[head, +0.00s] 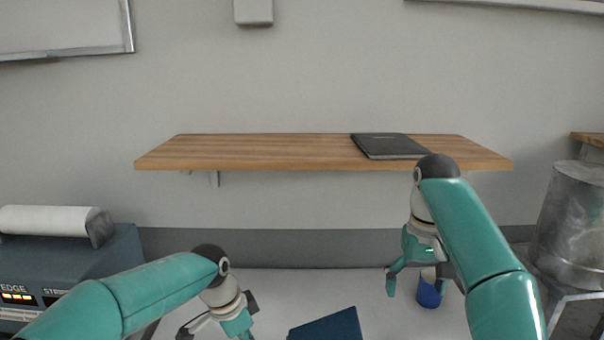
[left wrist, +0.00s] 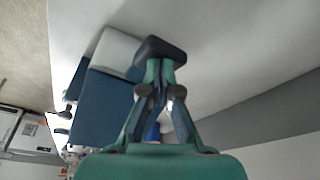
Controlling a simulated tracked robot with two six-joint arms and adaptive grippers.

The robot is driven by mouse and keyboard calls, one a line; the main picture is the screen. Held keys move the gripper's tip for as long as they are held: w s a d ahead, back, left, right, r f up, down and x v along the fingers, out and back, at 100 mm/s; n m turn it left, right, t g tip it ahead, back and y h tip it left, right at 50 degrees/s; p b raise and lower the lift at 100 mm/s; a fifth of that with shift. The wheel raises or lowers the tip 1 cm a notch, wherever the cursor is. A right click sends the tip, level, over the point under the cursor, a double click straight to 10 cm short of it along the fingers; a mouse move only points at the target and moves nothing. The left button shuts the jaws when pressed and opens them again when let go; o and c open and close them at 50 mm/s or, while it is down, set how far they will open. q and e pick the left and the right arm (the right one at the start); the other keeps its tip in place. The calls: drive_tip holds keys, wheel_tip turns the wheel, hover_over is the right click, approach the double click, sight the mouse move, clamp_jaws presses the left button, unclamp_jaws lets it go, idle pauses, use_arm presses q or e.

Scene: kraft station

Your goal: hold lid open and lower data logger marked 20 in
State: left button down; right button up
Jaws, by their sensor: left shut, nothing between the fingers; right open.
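A dark blue flat panel (head: 328,327), perhaps the lid, shows at the bottom edge of the head view; the rest is cut off. In the left wrist view a dark blue box-like thing (left wrist: 108,115) lies beyond my left gripper (left wrist: 160,48), whose fingers are shut together and empty. In the head view that gripper is at the bottom, left of the panel and apart from it. My right gripper (head: 416,284) is open, pointing down, right of the panel. A blue cup-like thing (head: 429,294) shows behind its fingers; I cannot tell whether they touch. No mark 20 is readable.
A wooden shelf (head: 270,150) with a dark folder (head: 388,146) crosses the wall. A blue machine with a white roll (head: 48,219) stands at left. A metal drum (head: 572,225) stands at right. The pale table (head: 300,290) is bare between my arms behind the panel.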

use_arm(q)
drive_tip(key=shift+d+r, duration=0.1)
drive_tip(key=shift+r, duration=0.1)
drive_tip(key=shift+d+r, duration=0.35)
drive_tip(key=shift+r, duration=0.4)
drive_tip(key=d+v, duration=0.1)
drive_tip(key=v, duration=0.5)
drive_tip(key=shift+w+r, duration=0.35)
drive_tip(key=shift+r, duration=0.25)
idle(0.8)
